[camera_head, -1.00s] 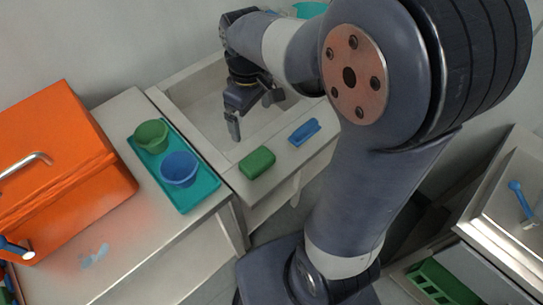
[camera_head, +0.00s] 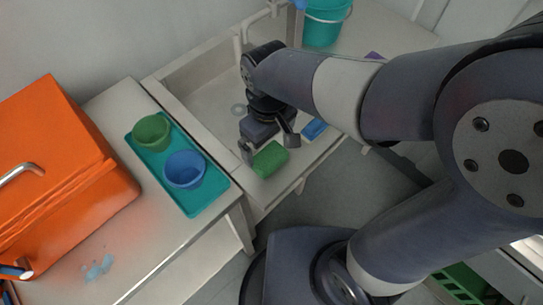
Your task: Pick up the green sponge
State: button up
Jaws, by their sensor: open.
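The green sponge (camera_head: 270,159) lies on the front ledge of the sink (camera_head: 198,113). My gripper (camera_head: 268,147) is open, with its fingers spread, and hangs close to the sponge from the sink side. One finger shows left of the sponge and the other just above and right of it. I cannot tell whether either finger touches the sponge. A blue object (camera_head: 314,129) lies on the ledge to the right, partly behind my gripper.
A teal tray (camera_head: 205,207) holds a green cup (camera_head: 152,132) and a blue cup (camera_head: 185,169) on the left counter. An orange box (camera_head: 62,180) stands at far left. A teal bucket (camera_head: 323,25) stands at the back. The sink's front edge is close to the sponge.

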aim_at(269, 156)
jog(key=shift+s+f, duration=0.15)
jog(key=shift+f, duration=3.05)
jog(key=shift+c, duration=0.2)
jog(key=c, duration=0.8)
jog(key=shift+c, duration=0.2)
notch_tip(269, 156, up, 10)
jog(key=shift+r+p, duration=0.1)
jog(key=shift+p, duration=0.2)
jog(key=o, duration=0.4)
jog(key=c, duration=0.3)
jog(key=shift+c, duration=0.2)
